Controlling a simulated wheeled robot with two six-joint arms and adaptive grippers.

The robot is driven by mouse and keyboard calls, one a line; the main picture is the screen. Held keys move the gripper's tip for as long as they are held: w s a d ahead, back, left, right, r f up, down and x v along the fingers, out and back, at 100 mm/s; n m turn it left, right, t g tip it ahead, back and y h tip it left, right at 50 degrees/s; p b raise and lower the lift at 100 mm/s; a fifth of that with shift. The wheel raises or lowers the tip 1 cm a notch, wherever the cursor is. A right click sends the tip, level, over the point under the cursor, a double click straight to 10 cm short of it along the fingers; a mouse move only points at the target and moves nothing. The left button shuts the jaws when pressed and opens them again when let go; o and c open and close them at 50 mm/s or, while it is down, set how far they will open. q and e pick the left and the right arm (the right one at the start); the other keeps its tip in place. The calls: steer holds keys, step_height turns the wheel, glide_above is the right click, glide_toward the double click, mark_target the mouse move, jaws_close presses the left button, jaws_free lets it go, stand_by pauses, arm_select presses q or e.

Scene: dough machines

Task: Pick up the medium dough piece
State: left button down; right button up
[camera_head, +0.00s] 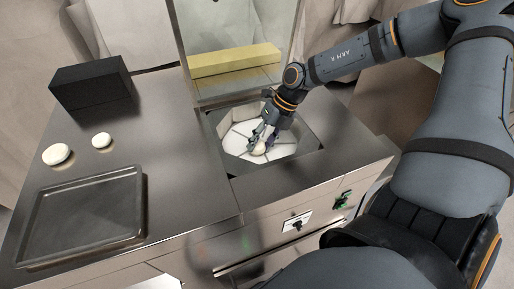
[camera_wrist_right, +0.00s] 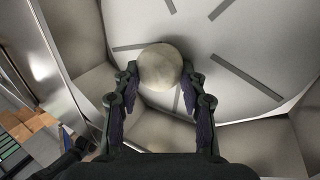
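A pale round dough piece (camera_head: 258,148) lies at the end of my right gripper (camera_head: 262,138), inside the white recessed well of the machine. In the right wrist view the dough piece (camera_wrist_right: 160,66) sits between and partly beyond the two fingertips of the right gripper (camera_wrist_right: 160,76), over the pale slotted floor. The fingertips are close to its sides. Whether they press on it, and whether it is lifted, I cannot tell. Two more dough pieces lie on the steel table: a larger one (camera_head: 57,154) and a smaller one (camera_head: 102,140). My left gripper is out of view.
The well's steel rim (camera_head: 308,163) and sloped walls surround the right gripper. A glossy panel with a yellow bar (camera_head: 235,61) stands behind it. A black box (camera_head: 92,84) and an empty dark tray (camera_head: 85,218) are on the table. Switches (camera_head: 297,223) are on the machine's front.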

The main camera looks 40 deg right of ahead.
mark_target(261, 142)
steer(key=shift+c, duration=0.6)
step_height(261, 142, up, 10)
